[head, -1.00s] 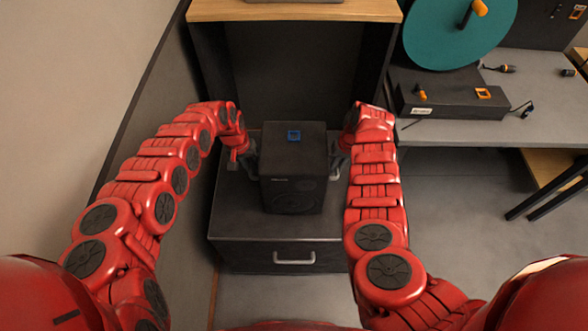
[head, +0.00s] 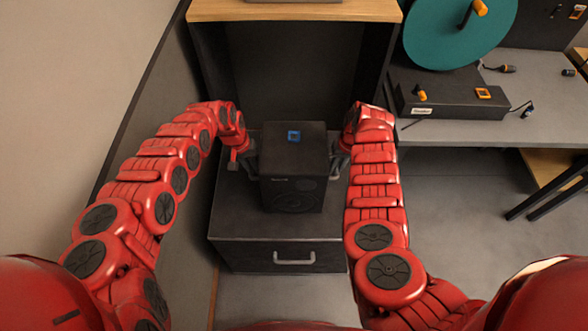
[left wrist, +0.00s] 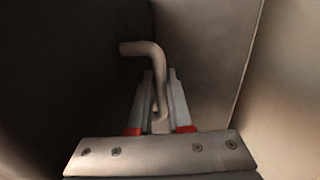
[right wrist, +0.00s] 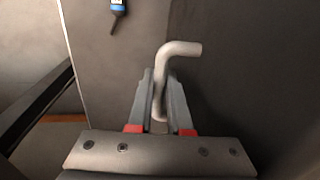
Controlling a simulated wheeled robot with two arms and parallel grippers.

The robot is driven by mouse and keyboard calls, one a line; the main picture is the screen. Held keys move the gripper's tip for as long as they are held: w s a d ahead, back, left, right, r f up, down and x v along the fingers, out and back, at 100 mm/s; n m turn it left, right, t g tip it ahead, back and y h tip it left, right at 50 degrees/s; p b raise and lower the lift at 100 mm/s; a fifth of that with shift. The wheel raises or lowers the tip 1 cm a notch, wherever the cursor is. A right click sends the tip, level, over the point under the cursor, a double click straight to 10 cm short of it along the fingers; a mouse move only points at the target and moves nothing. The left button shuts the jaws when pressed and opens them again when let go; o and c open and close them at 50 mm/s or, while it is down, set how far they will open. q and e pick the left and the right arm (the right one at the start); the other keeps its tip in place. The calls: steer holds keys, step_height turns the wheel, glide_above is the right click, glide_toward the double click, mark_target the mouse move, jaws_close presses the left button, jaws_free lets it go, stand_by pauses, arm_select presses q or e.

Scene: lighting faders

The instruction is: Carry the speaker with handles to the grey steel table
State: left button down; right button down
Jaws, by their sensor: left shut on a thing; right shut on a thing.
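The speaker (head: 293,168) is a black box with a blue square on its top, upright over the black drawer cabinet's top. I cannot tell whether it touches that top. My left gripper (head: 250,163) is at its left side, shut on a handle (left wrist: 143,48), a bent grey bar in the left wrist view. My right gripper (head: 337,165) is at its right side, shut on the other handle (right wrist: 180,48), seen in the right wrist view. The grey table (head: 455,128) stands to the right, beyond my right arm.
The drawer cabinet (head: 235,215) has a grey front handle. A wood-topped black cabinet (head: 290,12) rises behind the speaker. A teal disc (head: 460,30), a black box (head: 450,98) and small plugs (head: 506,68) occupy the grey table. A wall (head: 80,90) is close on the left.

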arm_select(q)
steer(key=shift+r, duration=0.2)
arm_select(e)
steer(key=shift+w+r, duration=0.1)
steer(key=shift+r, duration=0.15)
